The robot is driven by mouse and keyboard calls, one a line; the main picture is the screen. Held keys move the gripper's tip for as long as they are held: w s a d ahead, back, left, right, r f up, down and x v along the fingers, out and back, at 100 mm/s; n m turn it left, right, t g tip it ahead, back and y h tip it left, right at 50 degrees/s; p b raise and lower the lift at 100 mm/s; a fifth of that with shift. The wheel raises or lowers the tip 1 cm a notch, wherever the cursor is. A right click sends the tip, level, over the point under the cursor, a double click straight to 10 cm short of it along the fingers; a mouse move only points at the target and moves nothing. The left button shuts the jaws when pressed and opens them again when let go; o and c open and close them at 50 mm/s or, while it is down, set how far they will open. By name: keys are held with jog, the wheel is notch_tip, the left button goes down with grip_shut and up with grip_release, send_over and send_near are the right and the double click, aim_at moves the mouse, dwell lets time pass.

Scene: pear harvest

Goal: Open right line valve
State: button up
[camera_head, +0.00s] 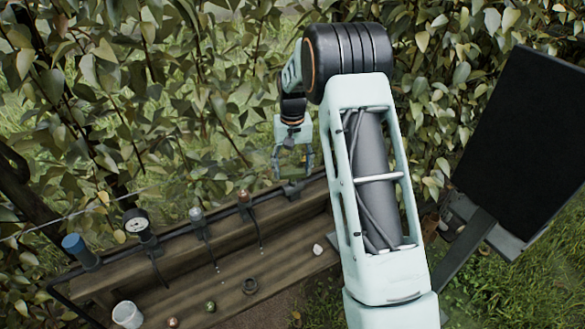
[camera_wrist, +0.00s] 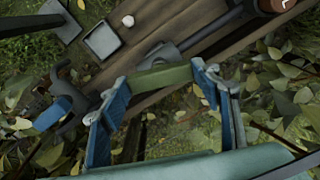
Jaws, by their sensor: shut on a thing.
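A green bar (camera_wrist: 163,77), seemingly the right line valve's handle, spans the gap between the two blue-padded fingers of my gripper (camera_wrist: 158,83) in the wrist view. Both fingertips are at its ends. A dark grey fitting (camera_wrist: 162,54) lies just beyond the bar, on the line along the wooden edge. In the head view my gripper (camera_head: 292,171) points down over the right end of the wooden trough, just above the dark fitting (camera_head: 293,189). The handle is too small there to tell its angle.
The wooden trough (camera_head: 290,240) carries a copper-topped fitting (camera_head: 245,197), a grey-topped fitting (camera_head: 196,214), a round gauge (camera_head: 137,223) and a blue cylinder (camera_head: 78,249). A white bucket (camera_head: 127,314) stands at lower left. Leaves crowd behind; a black panel (camera_head: 520,150) stands right.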

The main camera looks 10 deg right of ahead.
aim_at(292, 172)
jog(key=shift+n, duration=1.9)
jog(key=o, duration=1.2)
jog(key=shift+c, duration=0.2)
notch_tip(292, 172, up, 12)
jog(key=shift+r, duration=0.1)
